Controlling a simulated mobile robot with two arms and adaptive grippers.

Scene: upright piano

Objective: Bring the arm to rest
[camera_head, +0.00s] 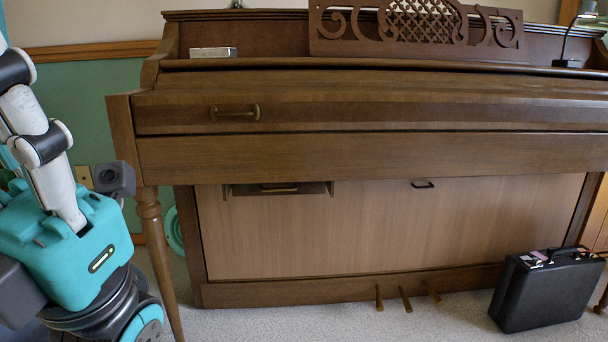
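An arm with white links and black joints (35,145) comes in at the left edge, and its lower link runs down to a teal housing (75,245). A dark grey box-shaped part (115,178) is fixed at the housing's right side. Black rounded parts and a teal cap (143,325) show below it, cut off by the bottom edge. I can make out no gripper fingers on these parts, and nothing held. No right arm or right gripper is in view.
A brown upright piano (380,150) fills the middle and right; its left leg (155,240) stands close beside the teal housing. A black case (545,295) stands on the carpet at the right. A small box (212,52) and music stand (415,28) are on top. Carpet before the pedals is clear.

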